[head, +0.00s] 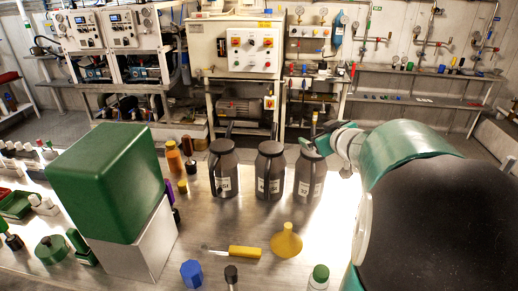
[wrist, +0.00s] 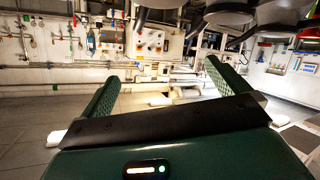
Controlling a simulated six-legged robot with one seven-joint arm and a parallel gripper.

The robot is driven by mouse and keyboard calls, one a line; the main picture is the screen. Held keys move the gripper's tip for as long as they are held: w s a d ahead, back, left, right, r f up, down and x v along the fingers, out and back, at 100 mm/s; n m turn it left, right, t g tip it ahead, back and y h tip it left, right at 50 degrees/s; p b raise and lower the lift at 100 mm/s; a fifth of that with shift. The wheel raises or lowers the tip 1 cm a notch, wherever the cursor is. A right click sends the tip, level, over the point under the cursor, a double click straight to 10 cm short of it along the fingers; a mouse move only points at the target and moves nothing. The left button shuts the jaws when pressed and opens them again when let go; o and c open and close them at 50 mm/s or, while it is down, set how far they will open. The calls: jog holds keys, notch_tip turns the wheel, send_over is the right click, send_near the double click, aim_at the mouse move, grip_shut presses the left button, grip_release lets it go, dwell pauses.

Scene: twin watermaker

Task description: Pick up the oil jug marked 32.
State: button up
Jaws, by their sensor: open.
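The oil jug marked 32 (head: 309,176) is dark grey with a white label. In the head view it stands upright at the right end of a row of three similar jugs on the metal table. My gripper (head: 322,141) is at the top right of this jug and hides part of its top. I cannot tell whether it touches the jug. In the wrist view, my gripper (wrist: 162,72) has its two green fingers wide apart with nothing between them. Dark rounded shapes cross the top edge of that view; I cannot tell whether they are jugs.
The middle jug (head: 269,172) and the left jug (head: 223,170) stand close to the left of it. A yellow funnel (head: 286,242), a yellow-handled tool (head: 244,252) and a blue cap (head: 191,273) lie in front. A large green block (head: 105,190) stands at left.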

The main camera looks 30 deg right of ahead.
aim_at(316, 155)
jog(key=s+d+f+n+y, duration=0.1)
jog(key=s+d+f+y, duration=0.45)
jog(key=s, duration=0.25)
jog(key=x, duration=0.9)
jog(key=f+x, duration=0.1)
jog(key=x, duration=0.4)
jog(key=shift+s+a+f, duration=0.1)
jog(key=shift+a, duration=0.35)
jog(key=shift+c, duration=0.4)
jog(key=c, duration=1.8)
jog(key=shift+o, duration=0.2)
